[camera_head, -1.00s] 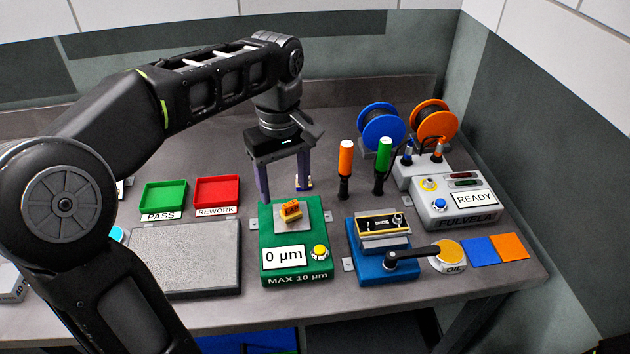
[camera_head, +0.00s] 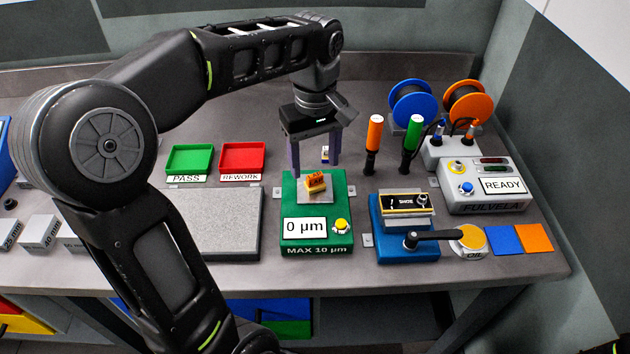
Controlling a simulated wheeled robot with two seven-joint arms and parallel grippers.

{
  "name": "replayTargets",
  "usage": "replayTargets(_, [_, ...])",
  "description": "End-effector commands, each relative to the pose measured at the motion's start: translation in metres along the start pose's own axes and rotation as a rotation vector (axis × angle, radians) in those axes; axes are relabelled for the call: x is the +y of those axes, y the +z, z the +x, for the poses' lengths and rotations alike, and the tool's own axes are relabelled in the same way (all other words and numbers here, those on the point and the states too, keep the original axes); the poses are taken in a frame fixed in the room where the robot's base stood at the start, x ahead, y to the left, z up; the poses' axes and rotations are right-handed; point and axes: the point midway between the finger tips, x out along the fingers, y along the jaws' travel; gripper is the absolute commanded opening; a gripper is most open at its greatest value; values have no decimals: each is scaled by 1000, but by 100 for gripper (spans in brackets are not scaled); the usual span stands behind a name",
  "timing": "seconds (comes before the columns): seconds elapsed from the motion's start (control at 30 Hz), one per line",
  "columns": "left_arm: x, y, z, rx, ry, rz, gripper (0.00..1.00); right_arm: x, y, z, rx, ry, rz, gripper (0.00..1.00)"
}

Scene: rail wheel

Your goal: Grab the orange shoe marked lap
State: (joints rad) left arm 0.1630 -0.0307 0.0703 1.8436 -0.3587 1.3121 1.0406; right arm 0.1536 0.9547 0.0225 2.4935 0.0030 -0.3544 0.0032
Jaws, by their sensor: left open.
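A small orange shoe (camera_head: 316,181) sits on the grey plate on top of the green gauge (camera_head: 318,240), whose display reads 0 µm. Any marking on the shoe is too small to read. My left gripper (camera_head: 315,165) is open and points down just behind and above the orange shoe. Its two purple-grey fingers are apart with no object held between them. A small whitish item (camera_head: 326,154) shows behind the right finger, partly hidden. My right gripper is not in view.
A blue fixture (camera_head: 390,245) with a black lever and a plate reading SHOE stands to the right. Orange (camera_head: 374,134) and green (camera_head: 411,132) handled tools stand upright behind it. Green PASS (camera_head: 190,159) and red REWORK (camera_head: 242,157) trays lie left, behind a grey slab (camera_head: 215,225).

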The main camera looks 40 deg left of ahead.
Motion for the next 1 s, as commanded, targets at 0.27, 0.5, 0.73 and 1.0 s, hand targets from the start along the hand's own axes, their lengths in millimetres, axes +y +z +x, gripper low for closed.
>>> replayTargets(0.27, [1,1,22,-2,-4,1,62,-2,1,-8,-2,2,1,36])
replayTargets(0.5, [2,1,51,0,0,1,62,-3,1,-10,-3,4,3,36])
replayTargets(0.73, [2,1,52,0,1,1,62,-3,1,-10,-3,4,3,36])
replayTargets(1.0, [2,1,52,0,1,1,62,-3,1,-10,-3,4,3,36])
